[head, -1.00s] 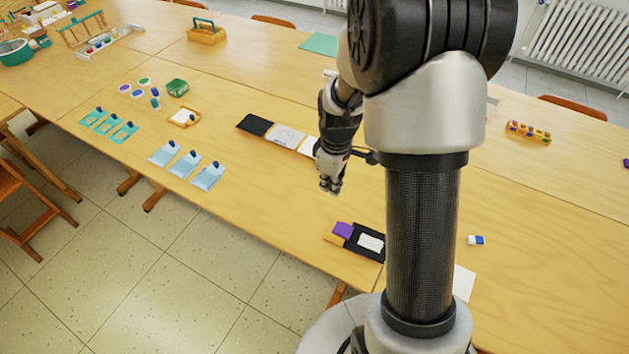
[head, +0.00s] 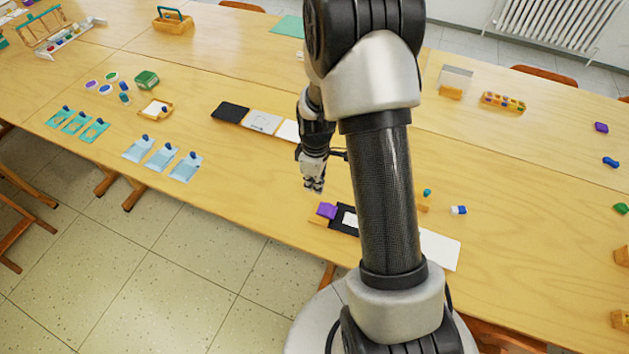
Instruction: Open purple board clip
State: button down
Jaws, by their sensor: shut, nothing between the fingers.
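The purple board clip (head: 327,210) sits at the left end of a small wooden board (head: 319,220) near the table's front edge. A black sheet (head: 340,222) with a white card (head: 350,220) lies on the board beside the clip. My arm hides the right part of the board. My gripper (head: 314,187) points down above the table, a little behind the clip in the picture and apart from it. Its fingers are together and hold nothing. Whether the clip is open or closed is too small to tell.
A white sheet (head: 440,249) and a blue-and-white eraser (head: 459,210) lie right of my arm. Black (head: 231,112), grey (head: 263,122) and white cards lie behind my gripper. Light blue cards (head: 161,156) with dark knobs lie left. The table between them and the board is clear.

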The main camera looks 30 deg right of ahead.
jog(key=b, duration=0.3)
send_over(314, 210)
notch_tip(314, 210, down, 9)
jog(key=shift+w+a+f+g+h+p, duration=0.15)
jog(key=shift+f+g+h+p, duration=0.2)
jog(key=shift+p, duration=0.5)
jog(key=shift+f+g, duration=0.25)
jog(key=shift+f, duration=0.05)
jog(key=shift+r, duration=0.15)
jog(key=shift+r+p, duration=0.7)
jog(key=shift+r, duration=0.05)
